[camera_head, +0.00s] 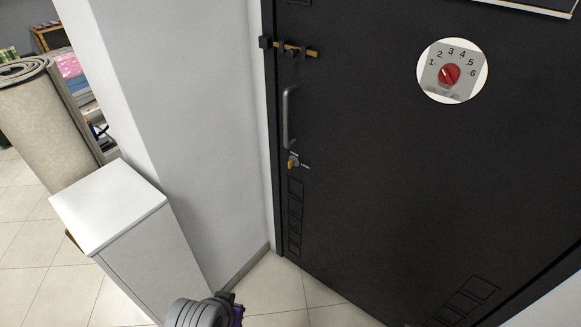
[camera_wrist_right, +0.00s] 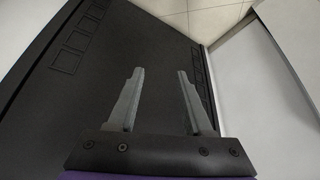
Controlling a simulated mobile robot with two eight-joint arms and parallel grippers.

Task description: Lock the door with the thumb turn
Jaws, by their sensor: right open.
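The black door (camera_head: 390,170) fills the right half of the head view and stands shut against its frame. The thumb turn (camera_head: 292,163) is a small yellow-orange knob near the door's left edge, just below the grey pull handle (camera_head: 287,118). It looks close to upright, with short pale marks above it and to its right. My right gripper (camera_wrist_right: 160,72) is open and empty in the right wrist view, its two fingers apart in front of a dark panelled surface. The thumb turn does not show in that view. My left gripper is not in view.
A brass slide bolt (camera_head: 295,49) crosses the door's upper left edge. A round picture of a red dial (camera_head: 450,72) is at upper right. A white wall (camera_head: 190,120) and white cabinet (camera_head: 110,205) stand left of the door. A rolled carpet (camera_head: 45,125) is farther left.

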